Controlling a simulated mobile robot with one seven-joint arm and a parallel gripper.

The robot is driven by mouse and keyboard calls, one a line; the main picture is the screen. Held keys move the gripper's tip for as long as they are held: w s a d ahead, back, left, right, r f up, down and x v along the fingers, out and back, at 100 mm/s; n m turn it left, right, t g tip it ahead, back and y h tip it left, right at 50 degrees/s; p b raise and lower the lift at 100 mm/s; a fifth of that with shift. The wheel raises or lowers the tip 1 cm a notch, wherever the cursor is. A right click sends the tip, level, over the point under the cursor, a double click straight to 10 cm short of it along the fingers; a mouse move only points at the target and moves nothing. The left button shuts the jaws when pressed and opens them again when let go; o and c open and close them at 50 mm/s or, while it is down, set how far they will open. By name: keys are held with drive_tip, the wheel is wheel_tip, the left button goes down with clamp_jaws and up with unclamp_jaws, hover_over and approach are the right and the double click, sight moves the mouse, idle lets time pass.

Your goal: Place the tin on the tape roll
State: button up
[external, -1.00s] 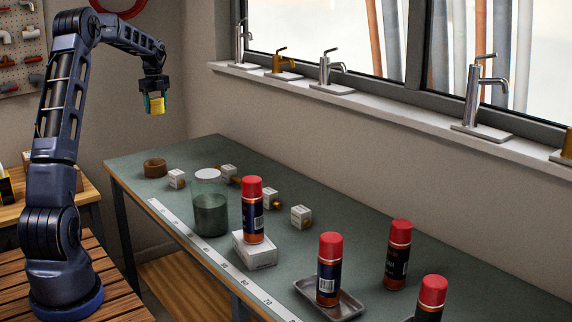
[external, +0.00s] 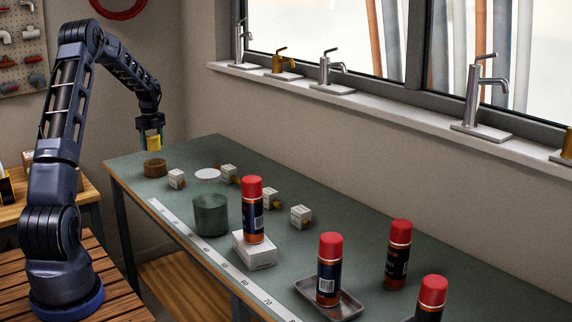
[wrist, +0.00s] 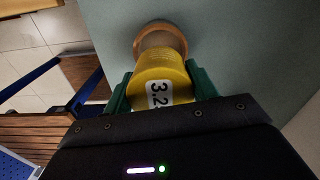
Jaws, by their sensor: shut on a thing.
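The tin (external: 153,142) is a small yellow cylinder, held by my gripper (external: 151,139). In the wrist view the tin (wrist: 160,78) shows a white label reading "3.2" between my green fingers (wrist: 160,90), which are shut on it. The tape roll (external: 155,168) is a brown ring lying flat at the far left end of the green bench. The tin is just above the tape roll, and in the external view a small gap seems to show between them. In the wrist view the tape roll (wrist: 160,27) lies beyond the tin, which hides part of it.
Red-capped spray cans (external: 252,210) stand farther right, one on a white box.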

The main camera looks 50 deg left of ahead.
sight(152, 135)
drive_tip(key=shift+f, duration=2.55)
drive_tip(key=shift+f, duration=0.15)
drive_tip(key=o, duration=1.1)
drive_tip(key=shift+c, duration=0.2)
wheel_tip(152, 135, up, 12)
drive_tip(key=shift+r, duration=0.15)
